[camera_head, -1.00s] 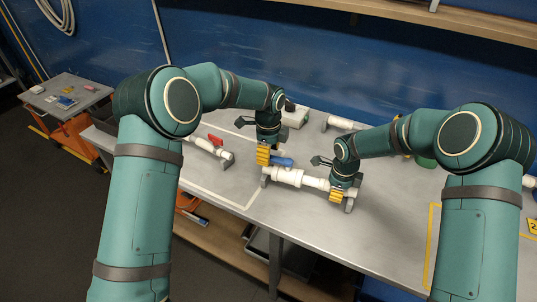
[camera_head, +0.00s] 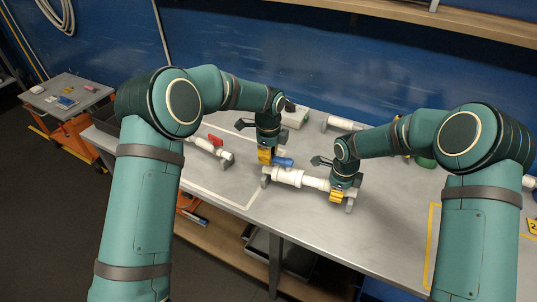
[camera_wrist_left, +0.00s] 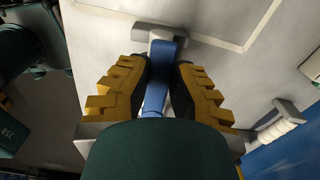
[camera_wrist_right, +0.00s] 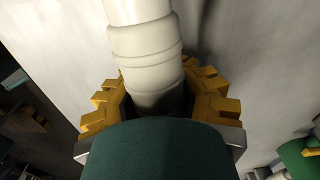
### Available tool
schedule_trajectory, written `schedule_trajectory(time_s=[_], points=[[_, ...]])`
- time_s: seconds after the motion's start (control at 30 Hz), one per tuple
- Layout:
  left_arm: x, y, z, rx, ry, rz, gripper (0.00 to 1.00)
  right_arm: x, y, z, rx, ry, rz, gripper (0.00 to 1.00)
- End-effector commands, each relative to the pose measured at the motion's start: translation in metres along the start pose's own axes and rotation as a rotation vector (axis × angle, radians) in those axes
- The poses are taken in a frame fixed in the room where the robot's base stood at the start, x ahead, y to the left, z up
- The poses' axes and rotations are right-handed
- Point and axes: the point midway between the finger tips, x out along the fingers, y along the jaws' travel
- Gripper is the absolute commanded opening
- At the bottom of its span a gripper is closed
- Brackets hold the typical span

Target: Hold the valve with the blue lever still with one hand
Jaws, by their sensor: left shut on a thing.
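The valve has a white body (camera_head: 287,176) and a blue lever (camera_head: 284,162), and lies in line with a white pipe on the table. My left gripper (camera_head: 265,157) is above the valve's left end. In the left wrist view the blue lever (camera_wrist_left: 157,85) stands between its yellow-and-black fingers (camera_wrist_left: 157,88), which are shut on it. My right gripper (camera_head: 338,194) is at the right end of the assembly. In the right wrist view its fingers (camera_wrist_right: 158,105) straddle the white pipe (camera_wrist_right: 143,45); whether both press on it is unclear.
A red-handled valve (camera_head: 215,141) with white pipe lies left on the grey table (camera_head: 235,230). Another white pipe piece (camera_head: 343,123) lies behind. A green object (camera_head: 425,161) is partly hidden by my right arm. The front right of the table is clear.

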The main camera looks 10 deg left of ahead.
Motion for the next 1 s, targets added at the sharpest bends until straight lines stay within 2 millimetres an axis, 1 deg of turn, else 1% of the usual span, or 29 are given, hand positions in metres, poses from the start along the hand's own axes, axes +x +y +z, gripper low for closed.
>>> schedule_trajectory(time_s=[0.17, 0.37, 0.67, 1.0], points=[[0.002, 0.003, 0.000, -0.030, -0.001, 0.006, 0.00, -0.001, -0.001, 0.001, -0.002, -0.002, -0.003, 0.00], [0.003, 0.010, -0.001, -0.130, -0.001, 0.012, 0.00, -0.001, -0.001, 0.001, -0.001, -0.002, -0.003, 0.00], [0.003, 0.027, -0.006, -0.389, -0.002, 0.023, 0.00, -0.001, -0.001, 0.001, -0.001, -0.002, -0.003, 0.00], [0.003, 0.045, -0.018, -0.711, -0.003, 0.036, 0.00, -0.001, -0.001, 0.001, -0.001, -0.002, -0.002, 0.00]])
